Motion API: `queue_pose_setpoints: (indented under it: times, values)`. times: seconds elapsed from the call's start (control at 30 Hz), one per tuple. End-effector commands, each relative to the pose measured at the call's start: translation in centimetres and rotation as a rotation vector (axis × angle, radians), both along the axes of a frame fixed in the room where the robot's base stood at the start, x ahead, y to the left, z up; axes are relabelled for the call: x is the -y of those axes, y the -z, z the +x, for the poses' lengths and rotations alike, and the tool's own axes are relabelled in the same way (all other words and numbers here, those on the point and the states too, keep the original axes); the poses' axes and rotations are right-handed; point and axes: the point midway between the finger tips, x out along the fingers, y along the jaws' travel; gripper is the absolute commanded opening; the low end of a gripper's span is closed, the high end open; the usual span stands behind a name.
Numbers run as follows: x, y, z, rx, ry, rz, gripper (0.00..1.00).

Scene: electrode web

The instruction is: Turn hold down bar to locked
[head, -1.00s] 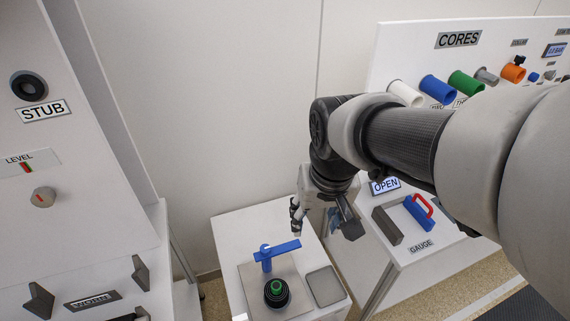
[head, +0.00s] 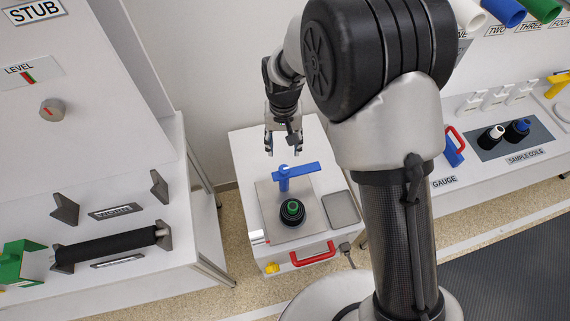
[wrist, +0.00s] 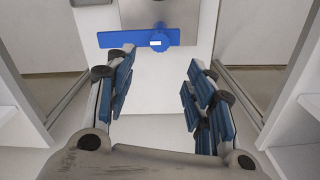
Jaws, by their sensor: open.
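The blue hold down bar (head: 299,171) sits on a post on a grey plate, on top of a small white cabinet. It points to the right in the head view, just behind a black coil with a green core (head: 292,210). In the wrist view the bar (wrist: 122,39) lies crosswise ahead of the fingers, with its round hub and a white mark at its right end. My gripper (head: 284,152) is open and empty, behind the bar and apart from it. In the wrist view my gripper's (wrist: 158,95) blue-padded fingers are spread wide, short of the bar.
A grey square pad (head: 341,208) lies right of the plate. A red handle (head: 312,254) is on the cabinet front. A white bench with a black roller (head: 110,246) stands left. The gauge and sample coils (head: 503,134) are on the right bench.

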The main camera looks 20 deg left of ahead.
Motion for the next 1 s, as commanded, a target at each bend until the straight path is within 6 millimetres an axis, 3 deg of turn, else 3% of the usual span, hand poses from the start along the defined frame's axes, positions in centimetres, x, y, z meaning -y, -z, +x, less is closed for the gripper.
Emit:
queue_pose_setpoints:
  times: [0.03,0.2,0.5,0.7,1.0]
  values:
    - [0.1,1.6,-0.1,-0.004,0.000,-0.002,0.49]
    - [0.1,5.4,-0.1,-0.004,0.000,-0.002,0.49]
    - [0.1,10.8,-0.1,-0.003,0.000,-0.002,0.49]
    - [0.1,12.2,0.0,-0.001,0.000,0.000,0.49]
    - [0.1,12.4,0.0,0.000,0.000,0.000,0.49]
